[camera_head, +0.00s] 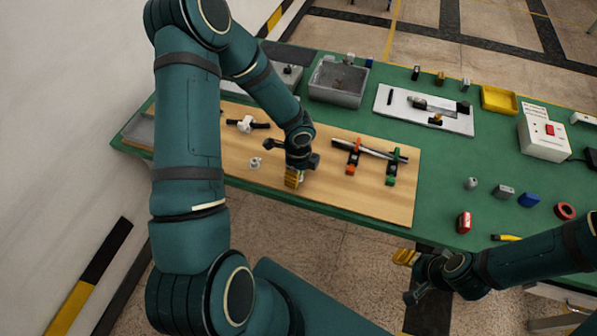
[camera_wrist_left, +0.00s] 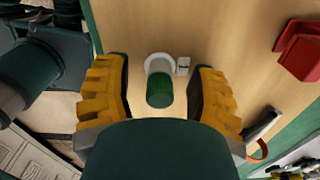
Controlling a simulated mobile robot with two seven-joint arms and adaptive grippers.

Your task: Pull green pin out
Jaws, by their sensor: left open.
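In the left wrist view the green pin (camera_wrist_left: 160,93) is a short green cylinder at a white ring-shaped holder (camera_wrist_left: 158,64) on the wooden board. My left gripper (camera_wrist_left: 163,100) is open, with its yellow fingers on either side of the pin and a gap to each. In the head view my left gripper (camera_head: 293,179) points down over the front part of the board, and the pin is hidden behind it. My right gripper (camera_head: 405,257) is off the table's front edge; its finger gap cannot be made out.
Small white fittings (camera_head: 255,162) lie left of the gripper. A grey bin (camera_head: 338,82) stands behind the board.

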